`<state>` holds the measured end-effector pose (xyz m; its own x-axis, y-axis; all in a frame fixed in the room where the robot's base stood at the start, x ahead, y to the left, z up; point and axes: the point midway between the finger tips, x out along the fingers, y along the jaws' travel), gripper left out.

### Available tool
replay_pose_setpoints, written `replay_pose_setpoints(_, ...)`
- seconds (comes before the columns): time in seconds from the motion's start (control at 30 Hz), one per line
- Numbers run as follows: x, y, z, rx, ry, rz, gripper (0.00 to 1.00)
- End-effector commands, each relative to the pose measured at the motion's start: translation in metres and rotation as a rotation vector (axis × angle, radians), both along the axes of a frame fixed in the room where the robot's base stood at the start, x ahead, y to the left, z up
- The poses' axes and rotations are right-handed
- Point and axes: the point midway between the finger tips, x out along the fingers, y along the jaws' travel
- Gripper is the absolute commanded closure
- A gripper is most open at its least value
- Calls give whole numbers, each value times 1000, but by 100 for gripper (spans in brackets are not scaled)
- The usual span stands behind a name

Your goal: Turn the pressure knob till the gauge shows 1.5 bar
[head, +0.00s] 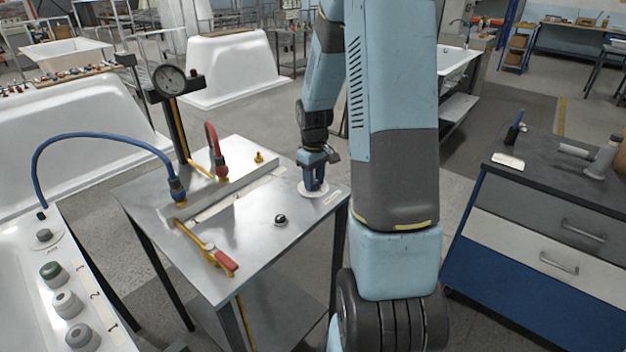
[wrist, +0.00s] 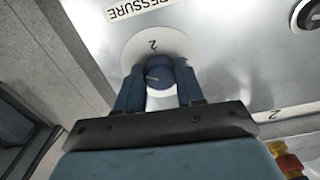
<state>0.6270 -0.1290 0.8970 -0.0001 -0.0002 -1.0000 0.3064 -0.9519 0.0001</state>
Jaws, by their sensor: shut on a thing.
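The pressure knob (wrist: 158,72) is dark blue with a small pale mark and sits on a white round dial plate (wrist: 132,50). A figure 2 shows on the plate, and a PRESSURE label is beside it. My gripper (wrist: 160,88) is shut on the knob, one finger on each side. In the head view my gripper (head: 314,180) points down at the right end of the steel table, over the dial plate (head: 298,189), and hides most of the knob. The round gauge (head: 169,79) stands on a post at the table's back left. Its needle is too small to read.
The steel table (head: 255,215) carries a blue hose (head: 95,136), a red hose (head: 212,140), a red-handled yellow valve (head: 226,262) and a small black knob (head: 280,220). A drawer cabinet (head: 555,225) stands at right. A white tub shell (head: 85,130) is at left.

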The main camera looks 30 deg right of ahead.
Motion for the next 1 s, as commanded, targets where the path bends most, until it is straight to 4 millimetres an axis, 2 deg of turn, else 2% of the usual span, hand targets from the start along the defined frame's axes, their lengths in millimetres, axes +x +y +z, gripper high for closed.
replay_pose_setpoints(0.3,0,1,0,0,1,-150,93)
replay_pose_setpoints(0.57,0,0,0,0,0,-156,93)
replay_pose_setpoints(0.6,0,0,0,0,0,-155,61)
replay_pose_setpoints(0.83,0,1,0,0,0,-155,39)
replay_pose_setpoints(1.0,0,1,0,0,0,-154,37)
